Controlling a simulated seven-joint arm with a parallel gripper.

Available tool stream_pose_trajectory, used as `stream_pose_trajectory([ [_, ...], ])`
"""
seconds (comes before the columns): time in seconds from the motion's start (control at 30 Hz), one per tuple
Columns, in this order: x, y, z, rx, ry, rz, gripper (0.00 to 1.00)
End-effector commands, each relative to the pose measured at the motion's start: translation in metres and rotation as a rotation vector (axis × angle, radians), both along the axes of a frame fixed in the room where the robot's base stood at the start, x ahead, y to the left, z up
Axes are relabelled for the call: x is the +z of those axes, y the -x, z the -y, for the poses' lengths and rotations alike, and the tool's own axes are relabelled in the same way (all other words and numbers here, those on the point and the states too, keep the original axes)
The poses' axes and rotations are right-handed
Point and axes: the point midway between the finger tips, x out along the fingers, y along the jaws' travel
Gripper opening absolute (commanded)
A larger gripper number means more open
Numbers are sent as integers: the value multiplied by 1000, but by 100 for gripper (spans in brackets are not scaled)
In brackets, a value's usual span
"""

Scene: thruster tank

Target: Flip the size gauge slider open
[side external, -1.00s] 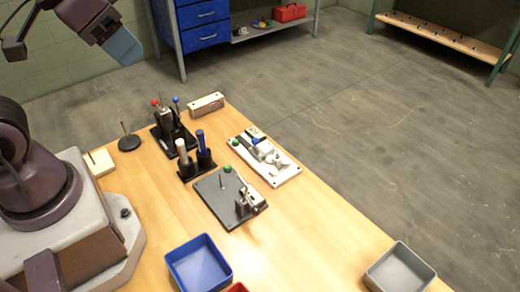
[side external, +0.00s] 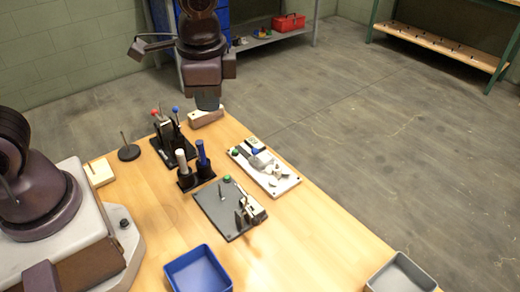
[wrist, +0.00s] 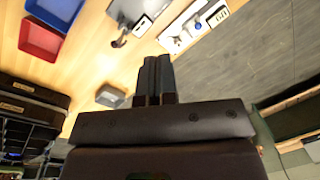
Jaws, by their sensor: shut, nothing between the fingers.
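A white plate (side external: 284,184), which looks like the size gauge, lies on the right side of the table with a light grey-white piece (side external: 261,160) on it, perhaps the slider. It also shows at the top of the wrist view (wrist: 178,43), with a label that seems to read "GO". The slider's exact position is too small to tell. My gripper (side external: 207,104) is high at the back of the table, left of and behind the white plate, touching nothing I can see. Its fingers (wrist: 153,80) are together and empty in the wrist view.
A grey plate (side external: 213,212) with a clamp is in front of the white plate. Black stands with handles (side external: 187,180) and a red-and-blue-knobbed fixture (side external: 160,145) are to the left. A wooden block (side external: 206,118) is below my gripper. Blue (side external: 180,280) and grey (side external: 385,282) trays are in front.

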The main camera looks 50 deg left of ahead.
Motion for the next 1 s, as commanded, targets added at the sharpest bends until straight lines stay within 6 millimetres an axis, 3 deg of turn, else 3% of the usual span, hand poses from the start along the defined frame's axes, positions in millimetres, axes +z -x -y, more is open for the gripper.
stream_pose_trajectory([
  [0.43,-106,-85,46,-819,-157,-236,0],
  [0.6,-98,-111,48,-1067,-211,-224,0],
  [1.0,-98,-111,47,-1157,-218,-244,0],
])
